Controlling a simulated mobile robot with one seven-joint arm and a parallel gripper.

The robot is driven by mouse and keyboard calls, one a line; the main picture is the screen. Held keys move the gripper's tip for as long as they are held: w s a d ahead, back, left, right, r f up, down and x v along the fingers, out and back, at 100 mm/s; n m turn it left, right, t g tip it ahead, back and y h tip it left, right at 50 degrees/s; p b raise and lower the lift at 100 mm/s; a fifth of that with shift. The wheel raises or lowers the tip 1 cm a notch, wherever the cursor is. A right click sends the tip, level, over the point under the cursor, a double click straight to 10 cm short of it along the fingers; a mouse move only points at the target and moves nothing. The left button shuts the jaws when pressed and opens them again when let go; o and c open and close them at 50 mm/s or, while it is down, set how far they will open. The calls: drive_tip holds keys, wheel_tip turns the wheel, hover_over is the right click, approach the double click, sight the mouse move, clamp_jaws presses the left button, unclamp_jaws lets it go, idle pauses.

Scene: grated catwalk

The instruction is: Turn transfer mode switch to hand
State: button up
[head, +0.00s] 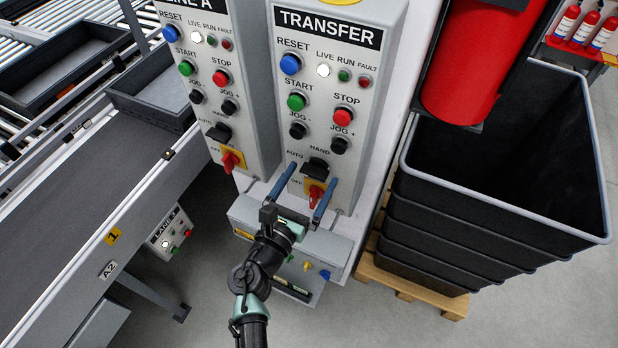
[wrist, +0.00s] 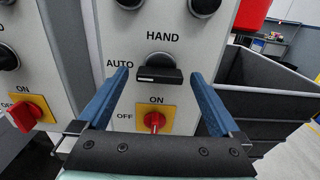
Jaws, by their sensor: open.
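The transfer mode switch (head: 317,168) is a black knob on the grey panel headed TRANSFER. It also shows in the wrist view (wrist: 158,68), with AUTO printed to its left and HAND above it. Its bar-shaped handle lies about level, one end toward AUTO. My gripper (head: 313,173) has its two blue fingers spread, one on each side of the knob. In the wrist view, my gripper (wrist: 159,74) is open, with a visible gap between each fingertip and the handle. I cannot tell how far the tips are from the panel face.
Just below the knob is a red ON/OFF switch (wrist: 154,121) on a yellow plate, its handle upright. The LINE A panel (head: 207,75) with similar controls stands at left. Black stacked bins (head: 480,235) stand on a pallet at right. A conveyor (head: 70,195) runs at left.

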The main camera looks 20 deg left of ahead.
drive_tip(key=shift+w, duration=0.1)
drive_tip(key=c, duration=1.3)
drive_tip(key=shift+f+m+b, duration=0.1)
drive_tip(key=shift+m+b, duration=0.3)
drive_tip(key=m+b, duration=1.4)
drive_tip(key=m, duration=0.2)
drive_tip(key=shift+m, duration=0.7)
